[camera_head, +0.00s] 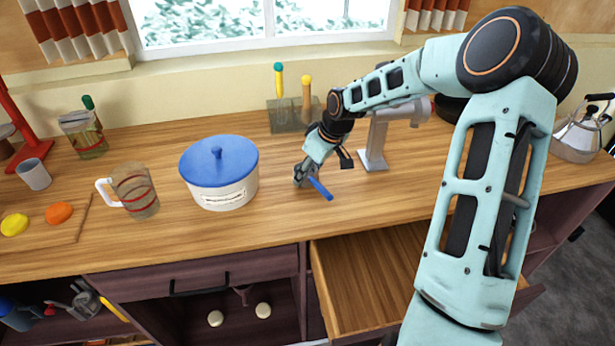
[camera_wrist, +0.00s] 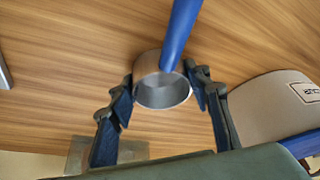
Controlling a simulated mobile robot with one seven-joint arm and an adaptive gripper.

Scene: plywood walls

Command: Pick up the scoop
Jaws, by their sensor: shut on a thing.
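The scoop has a round grey metal cup and a blue handle (camera_head: 320,189). In the head view it is at the middle of the wooden counter, to the right of the blue-lidded pot. My gripper (camera_head: 303,176) is shut on the scoop, and its body hides part of the cup. In the wrist view the scoop's cup (camera_wrist: 162,92) sits between the two fingers of my gripper (camera_wrist: 160,78), its handle pointing up and away. I cannot tell whether the scoop touches the counter or is just above it.
The white pot with a blue lid (camera_head: 218,190) stands close to the left. A utensil holder (camera_head: 285,117) is behind, and a grey stand (camera_head: 374,145) is to the right. An open drawer (camera_head: 370,285) juts out below. A glass measuring jug (camera_head: 137,190) stands farther left.

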